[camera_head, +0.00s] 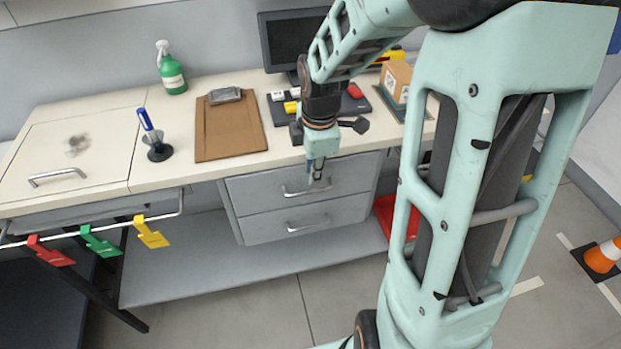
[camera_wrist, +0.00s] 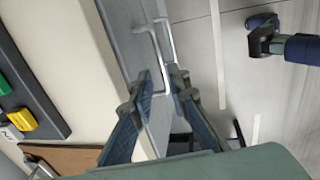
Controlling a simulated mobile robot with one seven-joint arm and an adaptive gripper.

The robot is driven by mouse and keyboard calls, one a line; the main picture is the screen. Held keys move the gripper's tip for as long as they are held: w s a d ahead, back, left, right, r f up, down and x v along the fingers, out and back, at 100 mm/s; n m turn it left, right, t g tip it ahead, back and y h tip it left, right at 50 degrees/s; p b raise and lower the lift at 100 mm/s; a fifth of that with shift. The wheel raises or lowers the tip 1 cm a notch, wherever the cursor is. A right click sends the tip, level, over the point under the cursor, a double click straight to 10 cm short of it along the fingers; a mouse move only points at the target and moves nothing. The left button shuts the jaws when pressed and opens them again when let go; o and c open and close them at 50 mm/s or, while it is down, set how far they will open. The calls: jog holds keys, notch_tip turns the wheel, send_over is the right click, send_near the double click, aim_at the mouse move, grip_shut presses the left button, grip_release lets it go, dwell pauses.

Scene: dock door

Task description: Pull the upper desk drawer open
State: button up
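The upper desk drawer (camera_head: 262,187) is grey and looks shut, under the desktop. Its metal bar handle (camera_head: 293,194) is partly covered by my gripper (camera_head: 318,176) in the head view. In the wrist view the upper handle (camera_wrist: 160,72) runs between the two fingertips of my gripper (camera_wrist: 163,76). The fingers are spread, one on each side of the bar, with visible gaps. I cannot tell how deep the bar sits between them. The lower drawer (camera_head: 265,230) below has a similar handle (camera_head: 309,227) and looks shut.
The desktop (camera_head: 215,175) holds a brown clipboard (camera_head: 230,128), a pen in a stand (camera_head: 157,144), a green spray bottle (camera_head: 172,72), a monitor (camera_head: 285,40) and a cardboard box (camera_head: 396,80). A red bin (camera_head: 385,213) stands right of the drawers. Colored tags hang at left.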

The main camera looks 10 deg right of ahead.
aim_at(312, 192)
jog(key=f, duration=0.3)
jog(key=w+f, duration=0.1)
jog(key=f, duration=0.2)
jog(key=shift+w+f+b, duration=0.15)
jog(key=shift+f+b, duration=0.2)
jog(key=shift+f, duration=0.05)
jog(key=shift+c, duration=0.7)
grip_shut()
